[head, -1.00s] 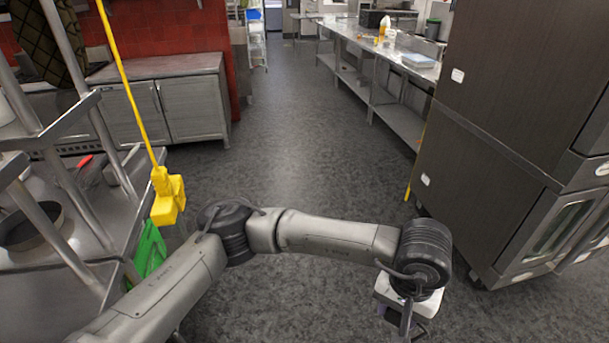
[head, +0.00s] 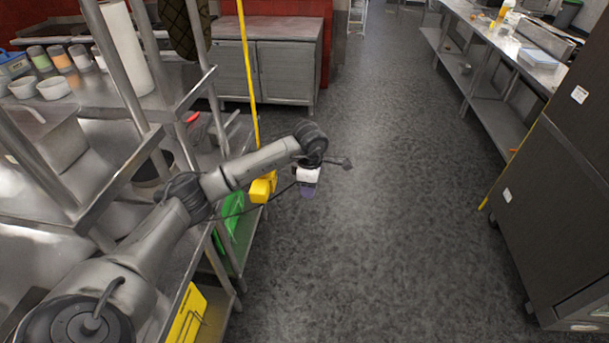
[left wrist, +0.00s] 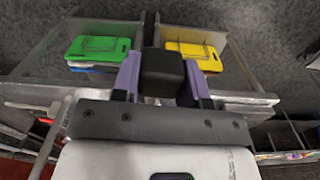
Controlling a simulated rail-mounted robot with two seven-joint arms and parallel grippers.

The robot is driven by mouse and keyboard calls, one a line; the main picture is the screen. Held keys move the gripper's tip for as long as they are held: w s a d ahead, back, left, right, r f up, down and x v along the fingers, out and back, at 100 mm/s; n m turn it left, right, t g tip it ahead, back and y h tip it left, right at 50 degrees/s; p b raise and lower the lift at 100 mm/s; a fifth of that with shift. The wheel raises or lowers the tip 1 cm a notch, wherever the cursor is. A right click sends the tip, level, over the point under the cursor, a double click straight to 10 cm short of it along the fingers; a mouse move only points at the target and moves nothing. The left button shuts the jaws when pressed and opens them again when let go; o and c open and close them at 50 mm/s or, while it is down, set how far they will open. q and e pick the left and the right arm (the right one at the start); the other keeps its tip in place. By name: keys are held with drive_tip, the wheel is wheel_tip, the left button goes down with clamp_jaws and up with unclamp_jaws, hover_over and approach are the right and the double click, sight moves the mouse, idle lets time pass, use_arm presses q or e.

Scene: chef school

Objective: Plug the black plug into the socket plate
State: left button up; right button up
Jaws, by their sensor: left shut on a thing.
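My left gripper (head: 308,189) hangs over the floor beside the left-hand shelving in the head view, partly hidden by the wrist. In the left wrist view its purple fingers (left wrist: 163,82) are shut on the black plug (left wrist: 163,66), a dark block held between them. The plug's prongs cannot be made out, and I cannot make out the plug clearly in the head view. No socket plate can be identified in either view. My right gripper is not in view.
Metal shelving (head: 187,97) stands at the left, with a green cutting board (head: 231,219) and a yellow one (head: 187,316) low down. A yellow mop (head: 263,186) stands close behind my left arm. The floor (head: 400,220) is open towards a dark oven (head: 572,205) at the right.

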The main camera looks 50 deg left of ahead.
use_arm(q)
drive_tip(key=s+a+n, duration=0.1)
drive_tip(key=s+a, duration=0.3)
drive_tip(key=a, duration=0.1)
drive_tip(key=shift+s+a+r+b, duration=0.15)
drive_tip(key=shift+s+a+b, duration=0.15)
drive_tip(key=shift+s+b, duration=0.1)
idle(0.3)
drive_tip(key=shift+r, duration=0.15)
drive_tip(key=shift+s+a, duration=0.1)
drive_tip(key=shift+a, duration=0.1)
idle(1.3)
drive_tip(key=shift+w+d, duration=0.2)
idle(0.4)
drive_tip(key=shift+w+d+p, duration=0.4)
drive_tip(key=shift+w+d, duration=0.2)
